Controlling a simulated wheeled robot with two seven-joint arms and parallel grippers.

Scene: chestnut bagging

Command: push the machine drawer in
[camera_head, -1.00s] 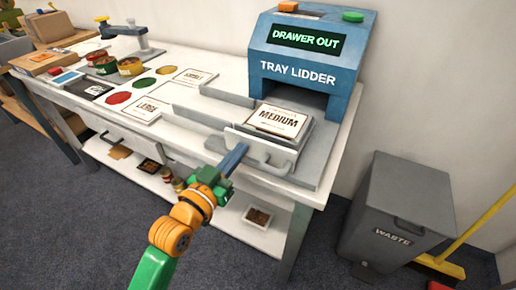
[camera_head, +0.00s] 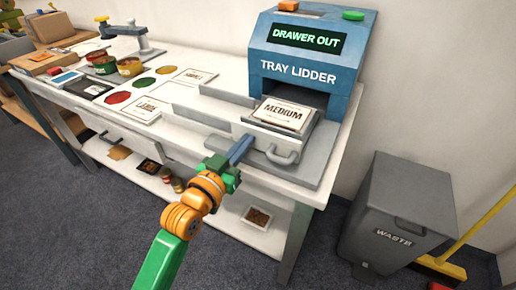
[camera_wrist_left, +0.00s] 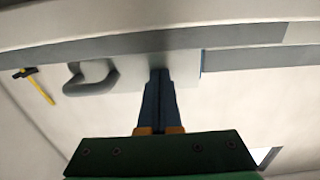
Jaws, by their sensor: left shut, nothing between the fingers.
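The tray lidder (camera_head: 305,70) is a blue machine at the back right of the bench. Its display reads DRAWER OUT. The grey drawer (camera_head: 262,139) sticks out of its opening, with a tray marked MEDIUM (camera_head: 284,114) on it and a handle (camera_head: 284,157) on its front. My left gripper (camera_head: 246,142) is shut and empty. Its fingertips are at the left part of the drawer front, beside the handle, and appear to touch it. In the left wrist view the shut fingers (camera_wrist_left: 160,82) meet the pale drawer front (camera_wrist_left: 130,72), with the handle (camera_wrist_left: 90,79) to their left.
The white bench (camera_head: 165,135) holds label cards, coloured discs and several tins at left. A grey waste bin (camera_head: 400,215) and a yellow broom (camera_head: 485,225) stand on the floor at right. Low rails (camera_head: 213,110) flank the drawer's left.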

